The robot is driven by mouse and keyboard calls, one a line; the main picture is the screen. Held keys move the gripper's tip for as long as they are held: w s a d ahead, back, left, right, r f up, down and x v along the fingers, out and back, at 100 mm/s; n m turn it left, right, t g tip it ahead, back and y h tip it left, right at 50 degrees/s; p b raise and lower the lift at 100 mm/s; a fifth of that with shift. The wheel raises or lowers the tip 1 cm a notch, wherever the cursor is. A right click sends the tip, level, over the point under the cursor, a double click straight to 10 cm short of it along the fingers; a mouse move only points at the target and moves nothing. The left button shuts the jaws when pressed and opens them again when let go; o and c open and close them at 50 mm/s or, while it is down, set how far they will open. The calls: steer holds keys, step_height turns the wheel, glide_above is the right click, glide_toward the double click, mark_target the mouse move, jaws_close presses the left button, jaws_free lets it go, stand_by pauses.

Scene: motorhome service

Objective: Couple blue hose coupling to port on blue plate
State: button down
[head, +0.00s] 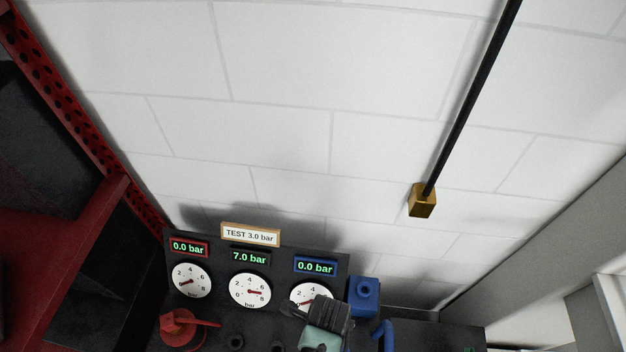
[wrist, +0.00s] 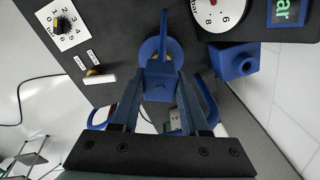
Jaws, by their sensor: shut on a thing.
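In the wrist view my gripper (wrist: 161,82) is shut on a blue block-like part, the blue hose coupling (wrist: 158,88), in front of the dark panel. Just beyond it is a round blue plate (wrist: 146,47) with an upright blue lever (wrist: 164,26). The coupling overlaps the plate's lower part, so the port is hidden; I cannot tell whether they touch. Blue hose (wrist: 208,102) curves beside my fingers. In the head view my gripper is a partly cut-off dark shape at the bottom, over the blue gauge; blue hose (head: 384,329) shows to its right.
A blue block with a round hole (wrist: 234,63) is right of the plate; it also shows in the head view (head: 365,295). The panel (head: 212,300) has gauges and displays reading 0.0, 7.0 and 0.0 bar. A red lever valve (head: 180,326) is at left. A black rod with a brass end (head: 422,201) hangs above.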

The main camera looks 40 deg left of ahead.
steer(key=shift+w+d+r+m+p, duration=0.25)
steer(key=shift+d+r+m+p, duration=0.05)
steer(key=shift+d+r+p, duration=0.55)
steer(key=shift+w+d, duration=0.15)
steer(key=shift+d, duration=0.1)
steer(key=shift+p, duration=0.4)
steer(key=shift+f+b, duration=2.4)
steer(key=shift+f, duration=0.55)
steer(key=shift+f, duration=0.2)
steer(key=shift+f+b, duration=1.25)
steer(key=shift+f, duration=0.5)
steer(key=shift+c, duration=1.6)
jaws_free()
steer(key=shift+r, duration=0.15)
